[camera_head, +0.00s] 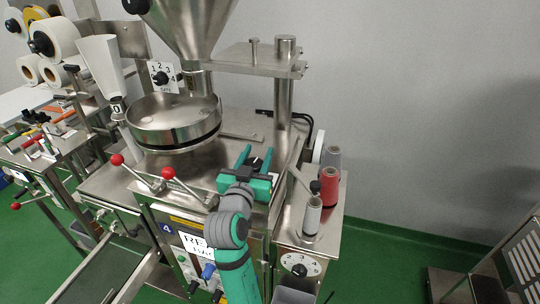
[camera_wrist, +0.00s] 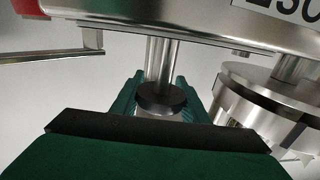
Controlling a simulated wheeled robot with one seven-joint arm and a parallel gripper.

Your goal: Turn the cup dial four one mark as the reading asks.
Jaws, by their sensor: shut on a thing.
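My green gripper (camera_head: 257,154) is over the top of the steel machine marked 4, right of the round steel pan. It is shut on a small black knob (camera_head: 257,164). In the wrist view, a black round collar (camera_wrist: 161,97) with a steel shaft sits between the green fingers. I cannot tell which way the knob points, as its marks are hidden. A white plate (camera_head: 161,68) numbered 1 to 4 with a black knob stands behind the pan. A white sign (camera_head: 194,243), partly hidden by my arm, is on the machine front.
Two red-balled levers (camera_head: 168,173) stick out left of my arm. The steel pan (camera_head: 174,120) and a thick post (camera_head: 284,95) stand close to the gripper. Thread spools (camera_head: 329,186) and a numbered dial (camera_head: 300,264) are at the right.

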